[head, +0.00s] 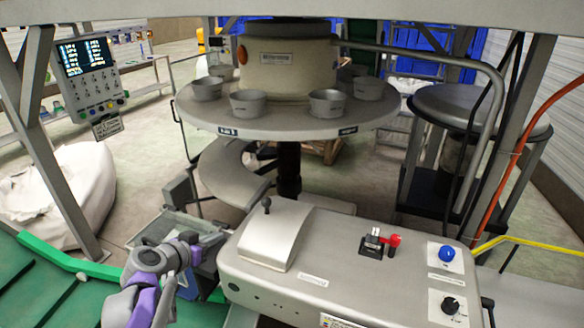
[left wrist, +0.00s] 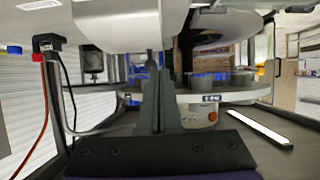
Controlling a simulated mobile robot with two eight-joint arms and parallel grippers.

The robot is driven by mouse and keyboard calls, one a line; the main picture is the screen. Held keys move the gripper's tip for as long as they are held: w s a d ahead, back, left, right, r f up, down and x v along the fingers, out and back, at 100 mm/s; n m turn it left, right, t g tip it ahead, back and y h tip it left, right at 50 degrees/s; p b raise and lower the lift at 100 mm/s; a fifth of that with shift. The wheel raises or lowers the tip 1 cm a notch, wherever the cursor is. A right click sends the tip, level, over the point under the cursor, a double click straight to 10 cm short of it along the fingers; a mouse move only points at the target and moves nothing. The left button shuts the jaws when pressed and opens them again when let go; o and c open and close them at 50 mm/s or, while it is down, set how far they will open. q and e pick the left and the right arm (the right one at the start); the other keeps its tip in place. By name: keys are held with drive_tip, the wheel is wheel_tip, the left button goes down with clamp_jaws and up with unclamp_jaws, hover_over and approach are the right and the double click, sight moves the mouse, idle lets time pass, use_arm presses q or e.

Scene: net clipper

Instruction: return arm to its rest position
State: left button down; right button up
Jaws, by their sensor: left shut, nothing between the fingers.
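My left arm, purple and grey, comes in at the lower left of the head view. My left gripper (head: 192,256) is near the left end of the grey console, small and partly hidden by my own wrist. In the left wrist view the gripper (left wrist: 155,62) shows its two dark fingers together, shut and empty. That view appears upside down, with the pale console (left wrist: 115,22) across its top. I cannot tell whether the fingertips touch anything. My right gripper is not in view.
The console (head: 345,270) carries a red switch (head: 392,241), a blue button (head: 447,253) and a black knob (head: 450,305). Behind it stands a round turntable (head: 290,127) with several grey cups. A green surface (head: 50,285) lies at the lower left. A yellow rail (head: 525,239) runs at right.

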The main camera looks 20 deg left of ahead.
use_arm(q)
drive_tip(key=s+d+f+g, duration=0.2)
drive_tip(key=s+d+f, duration=0.15)
drive_tip(key=d, duration=0.45)
drive_tip(key=s+d+f+g, duration=0.2)
drive_tip(key=s+d, duration=0.3)
drive_tip(key=d, duration=0.2)
drive_tip(key=s+d+f+g+y, duration=0.1)
drive_tip(key=s+f, duration=0.4)
drive_tip(key=s, duration=0.5)
drive_tip(key=d+g, duration=0.1)
drive_tip(key=d, duration=0.1)
drive_tip(key=shift+s+d+f+n+g, duration=0.15)
drive_tip(key=shift+s+d+n+g, duration=0.1)
drive_tip(key=shift+d+n+g, duration=0.15)
